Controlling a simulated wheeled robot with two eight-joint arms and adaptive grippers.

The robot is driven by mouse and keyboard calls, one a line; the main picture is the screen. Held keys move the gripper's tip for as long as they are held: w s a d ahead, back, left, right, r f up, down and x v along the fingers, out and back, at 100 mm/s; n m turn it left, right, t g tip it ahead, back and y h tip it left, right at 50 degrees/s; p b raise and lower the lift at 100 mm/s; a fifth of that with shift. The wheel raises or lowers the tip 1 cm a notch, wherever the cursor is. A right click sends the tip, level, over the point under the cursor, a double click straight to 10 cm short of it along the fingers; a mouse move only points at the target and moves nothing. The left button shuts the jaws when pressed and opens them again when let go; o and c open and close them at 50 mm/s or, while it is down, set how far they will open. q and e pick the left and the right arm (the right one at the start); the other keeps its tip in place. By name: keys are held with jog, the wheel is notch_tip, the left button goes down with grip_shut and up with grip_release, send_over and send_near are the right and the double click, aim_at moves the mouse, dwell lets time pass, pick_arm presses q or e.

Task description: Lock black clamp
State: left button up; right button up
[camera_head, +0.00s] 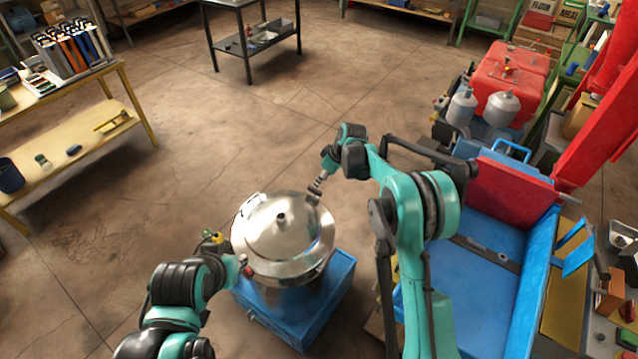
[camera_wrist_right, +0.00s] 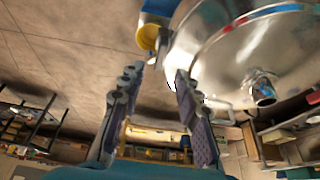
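A round metal vessel with a shiny lid (camera_head: 283,228) stands on a blue base (camera_head: 335,291). The lid also fills the upper right of the right wrist view (camera_wrist_right: 255,52). I cannot make out a black clamp clearly; a pale latch (camera_head: 250,205) shows at the lid's upper left rim. My right gripper (camera_head: 314,193) is by the lid's upper right edge. In the right wrist view its fingers (camera_wrist_right: 158,90) are apart with nothing held between them. My left gripper (camera_head: 244,266) is at the vessel's left side; its fingers are too small to tell.
A yellow fitting (camera_head: 216,238) is left of the vessel, and a yellow round part (camera_wrist_right: 148,37) shows beyond my right fingers. A blue bin-like machine (camera_head: 480,295) stands to the right. A workbench (camera_head: 85,140) is at left. The floor behind the vessel is clear.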

aim_at(316, 190)
jog(key=b+x, duration=0.2)
jog(key=x, duration=0.4)
jog(key=shift+a+f, duration=0.1)
jog(key=shift+f, duration=0.25)
grip_shut()
